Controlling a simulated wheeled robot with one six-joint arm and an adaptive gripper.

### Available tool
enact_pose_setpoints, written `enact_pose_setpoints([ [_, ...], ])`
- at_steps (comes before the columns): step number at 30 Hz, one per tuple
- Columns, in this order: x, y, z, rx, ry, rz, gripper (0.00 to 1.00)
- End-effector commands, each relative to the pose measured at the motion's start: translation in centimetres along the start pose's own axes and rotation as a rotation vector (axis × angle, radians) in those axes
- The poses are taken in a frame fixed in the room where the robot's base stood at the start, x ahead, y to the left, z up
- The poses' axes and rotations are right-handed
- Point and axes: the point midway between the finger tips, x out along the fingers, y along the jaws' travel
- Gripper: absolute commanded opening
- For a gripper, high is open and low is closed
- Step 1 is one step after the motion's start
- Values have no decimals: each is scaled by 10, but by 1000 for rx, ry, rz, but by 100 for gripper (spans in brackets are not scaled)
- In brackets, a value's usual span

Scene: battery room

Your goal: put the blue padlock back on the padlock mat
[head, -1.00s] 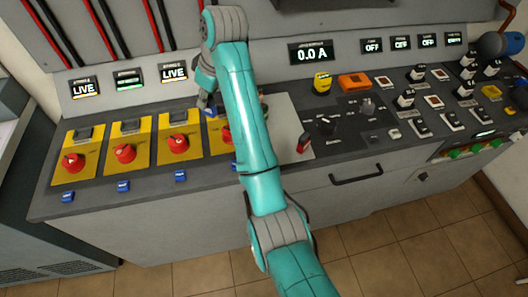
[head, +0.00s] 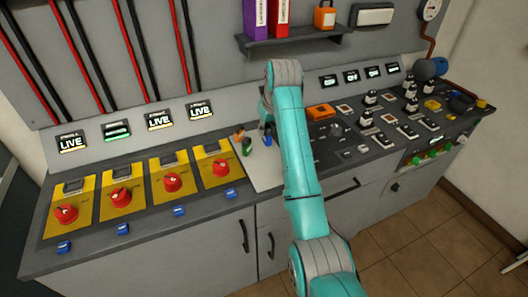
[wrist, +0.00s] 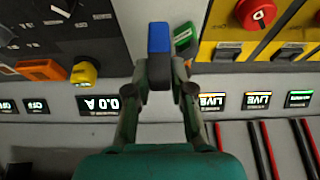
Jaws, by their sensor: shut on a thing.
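The blue padlock (wrist: 159,38) is between the fingertips of my gripper (wrist: 160,58) in the wrist view, and the gripper is shut on it. In the head view, my gripper (head: 267,128) and the blue padlock (head: 267,140) are over the far part of a pale grey area (head: 262,174), which looks like the padlock mat. I cannot tell whether the padlock touches the surface. A green padlock (head: 247,147) stands just left of it and also shows in the wrist view (wrist: 184,38). My arm hides the right part of the pale area.
Yellow panels with red rotary switches (head: 221,168) lie to the left, with small blue tags (head: 230,194) along the front edge. An orange block (head: 320,111) and black switches are to the right. A small orange thing (head: 240,132) stands behind the green padlock.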

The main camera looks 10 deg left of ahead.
Motion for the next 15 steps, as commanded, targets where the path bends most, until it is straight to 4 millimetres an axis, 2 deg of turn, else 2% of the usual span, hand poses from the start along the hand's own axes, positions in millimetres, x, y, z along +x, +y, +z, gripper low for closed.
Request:
enact_pose_setpoints([
  [6, 35, -1, 16, -1, -3, -1, 0],
  [15, 63, -1, 26, -2, -2, -2, 0],
])
